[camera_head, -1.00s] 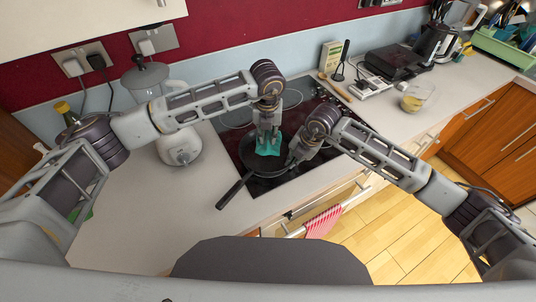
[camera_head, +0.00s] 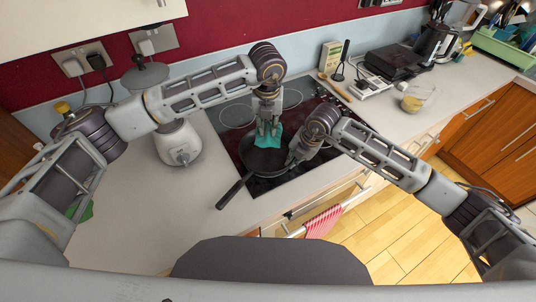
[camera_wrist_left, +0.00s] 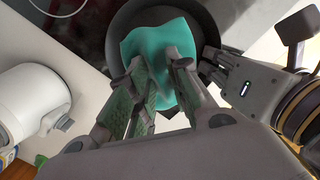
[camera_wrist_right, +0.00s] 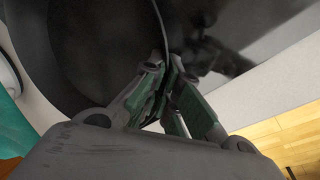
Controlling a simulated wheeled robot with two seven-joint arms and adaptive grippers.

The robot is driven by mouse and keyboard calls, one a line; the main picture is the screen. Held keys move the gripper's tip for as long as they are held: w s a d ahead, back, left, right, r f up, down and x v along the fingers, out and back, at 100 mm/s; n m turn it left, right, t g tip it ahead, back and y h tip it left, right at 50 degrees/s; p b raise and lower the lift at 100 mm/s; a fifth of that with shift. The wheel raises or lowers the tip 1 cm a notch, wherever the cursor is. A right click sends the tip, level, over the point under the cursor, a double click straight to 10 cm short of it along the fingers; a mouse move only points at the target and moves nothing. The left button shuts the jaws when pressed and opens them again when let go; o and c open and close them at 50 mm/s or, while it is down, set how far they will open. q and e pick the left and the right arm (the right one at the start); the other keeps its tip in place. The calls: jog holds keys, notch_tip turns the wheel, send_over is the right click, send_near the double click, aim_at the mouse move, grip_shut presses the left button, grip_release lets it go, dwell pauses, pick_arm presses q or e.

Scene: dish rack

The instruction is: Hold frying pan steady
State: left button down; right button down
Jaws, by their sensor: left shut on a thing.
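A dark frying pan (camera_head: 258,160) sits on the black hob, its handle (camera_head: 232,191) pointing to the lower left. My right gripper (camera_head: 294,157) is at the pan's right side. In the right wrist view its fingers (camera_wrist_right: 168,92) are closed on the pan's rim (camera_wrist_right: 160,35). My left gripper (camera_head: 268,136) is over the far part of the pan, pointing down and shut on a teal cloth (camera_head: 273,143). In the left wrist view the cloth (camera_wrist_left: 158,45) is pinched between the fingers (camera_wrist_left: 160,75) above the pan's inside. Whether the cloth touches the pan is hard to tell.
A wooden utensil (camera_head: 336,88), a black electric appliance (camera_head: 392,66) and a glass bowl (camera_head: 412,100) lie to the right. A red striped towel (camera_head: 322,222) hangs at the front. The counter at the front left is clear.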

jog(key=c, duration=1.6)
grip_release()
jog(key=shift+o, duration=0.2)
jog(key=shift+r, duration=0.15)
jog(key=v, duration=1.1)
jog(key=shift+r, duration=0.35)
jog(key=shift+s+d, duration=0.1)
jog(key=shift+s, duration=0.15)
